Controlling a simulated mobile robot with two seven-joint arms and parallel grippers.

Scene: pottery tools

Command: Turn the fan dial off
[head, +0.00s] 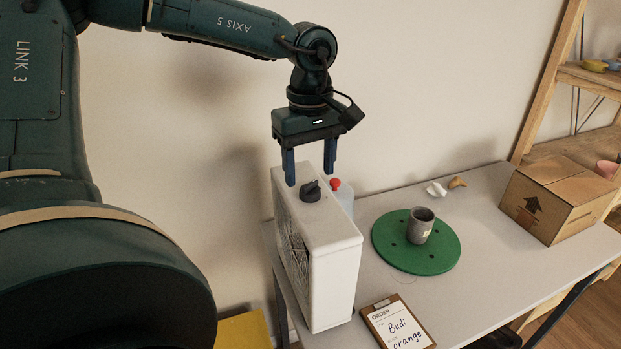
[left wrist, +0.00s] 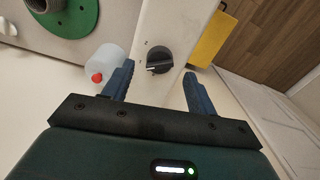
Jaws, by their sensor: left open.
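The white box fan (head: 335,258) stands upright on the table's left end, its grille facing left. Its black dial (head: 311,191) sits on the fan's top face. My left gripper (head: 310,180) points down above the fan top, open, with its blue fingers on either side of the dial. In the left wrist view the dial (left wrist: 159,60) lies just beyond and between the fingertips of my left gripper (left wrist: 158,72), with a gap on both sides. Whether the fingertips are down at the dial's height is hard to tell. My right gripper is not in view.
A clear bottle with a red cap (head: 336,184) stands close behind the fan, near one finger. A green disc (head: 384,240) carries a grey cup (head: 420,225). A clipboard (head: 399,325) lies in front, and a cardboard box (head: 556,200) stands at the right.

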